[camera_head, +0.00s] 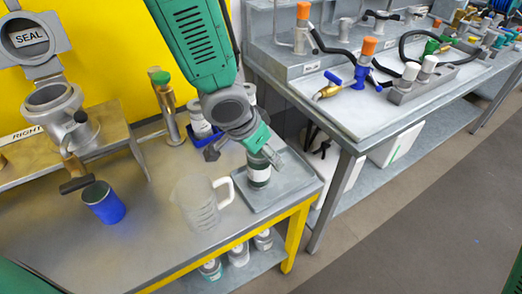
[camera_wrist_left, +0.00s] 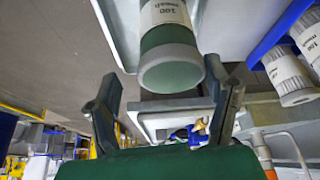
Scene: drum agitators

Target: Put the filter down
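The filter (camera_head: 259,174), a dark green cylinder with a white label, stands upright on the grey square tray (camera_head: 290,184) at the table's right end. In the left wrist view the filter (camera_wrist_left: 168,48) shows its round green end and a "100 mesh" label. My left gripper (camera_head: 243,155) is just above the filter. In the left wrist view its two fingers (camera_wrist_left: 165,100) are spread wide, with visible gaps between them and the filter's end. The fingers do not appear to touch it. My right gripper is not in view.
A clear measuring jug (camera_head: 197,205) stands left of the tray, close to it. A blue cup (camera_head: 103,203) is farther left. A blue rack (camera_head: 203,137) with white-labelled filters is behind. The table's yellow edge (camera_head: 230,247) runs along the front.

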